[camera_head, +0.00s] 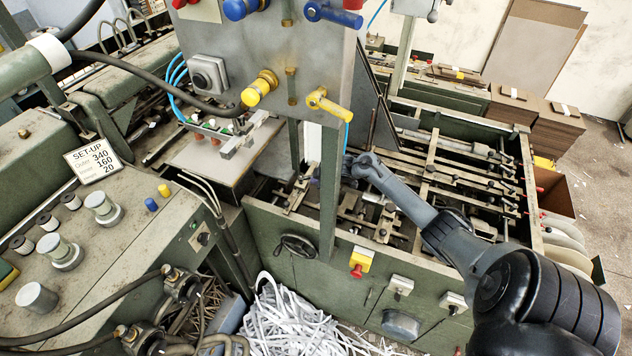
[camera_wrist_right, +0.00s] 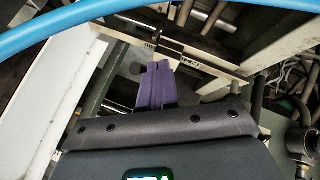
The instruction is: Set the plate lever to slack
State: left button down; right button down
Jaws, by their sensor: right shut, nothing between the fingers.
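My right arm comes in from the lower right in the head view, and its gripper (camera_head: 350,167) is over the feeder bed just right of the green upright post. In the right wrist view the purple fingers (camera_wrist_right: 155,84) are closed together and empty. They point at a pale bar (camera_wrist_right: 190,56) with small dark lettering, too small to read surely. A dark rounded knob (camera_wrist_right: 137,69) shows just left of the fingers; it may be the plate lever's end, but its setting cannot be told. Whether the fingers touch it is unclear. My left gripper is not in view.
A grey control panel (camera_head: 300,75) with yellow, blue and red knobs hangs above the gripper. A blue hose (camera_wrist_right: 60,34) crosses close to the wrist camera. Rods and bars of the feeder bed (camera_head: 450,165) lie to the right. White paper strips (camera_head: 280,320) are heaped below.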

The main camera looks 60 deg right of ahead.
jog(key=shift+d+b, duration=0.2)
jog(key=shift+b, duration=0.1)
jog(key=d+n+y+b, duration=0.1)
jog(key=n+b, duration=0.1)
jog(key=b, duration=0.1)
jog(key=w+d+n+y+b, duration=0.1)
jog(key=b, duration=0.3)
jog(key=shift+d+f+n+y, duration=0.2)
jog(key=shift+d+n+y, duration=0.2)
jog(key=shift+w+d+r+b, duration=0.1)
jog(key=shift+w+d+b, duration=0.55)
jog(key=shift+d+b, duration=0.2)
jog(key=shift+d+f, duration=0.1)
jog(key=shift+f, duration=0.2)
